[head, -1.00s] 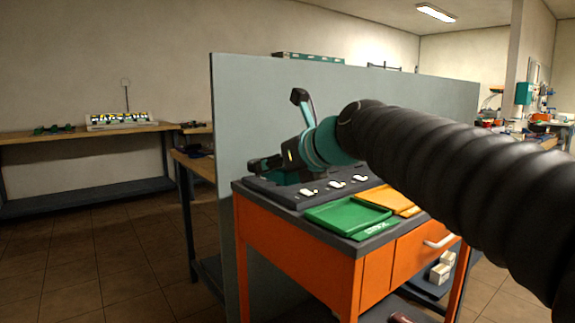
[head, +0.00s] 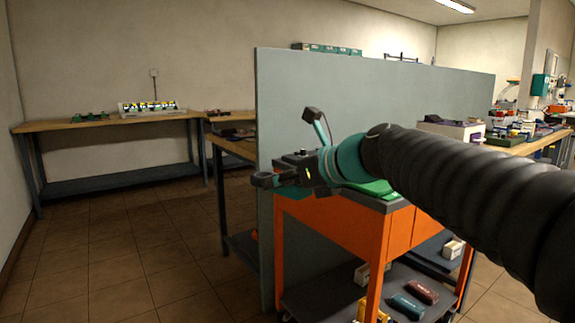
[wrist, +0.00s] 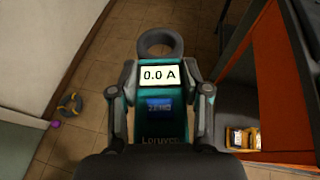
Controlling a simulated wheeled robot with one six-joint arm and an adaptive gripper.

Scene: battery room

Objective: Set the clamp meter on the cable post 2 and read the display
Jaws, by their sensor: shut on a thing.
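My gripper (wrist: 160,110) is shut on the clamp meter (wrist: 160,132), one finger on each side of its teal and black body. The meter's dark ring jaw (wrist: 160,42) points away from my wrist and looks closed, with only floor seen through it. Its lit display (wrist: 158,76) reads 0.0 A. In the head view, my gripper (head: 312,172) holds the meter (head: 267,180) out beside the orange cart's left edge. No cable post can be picked out for certain; a thin upright (head: 154,86) stands behind a yellow-and-black row on the far left bench.
The orange cart (head: 342,238) stands close, with items on its lower shelf (head: 330,300). A grey partition (head: 400,95) rises behind it. The far wooden bench (head: 60,125) holds a pale tray (head: 125,112) and green items (head: 90,117). The tiled floor (head: 130,240) at left is open.

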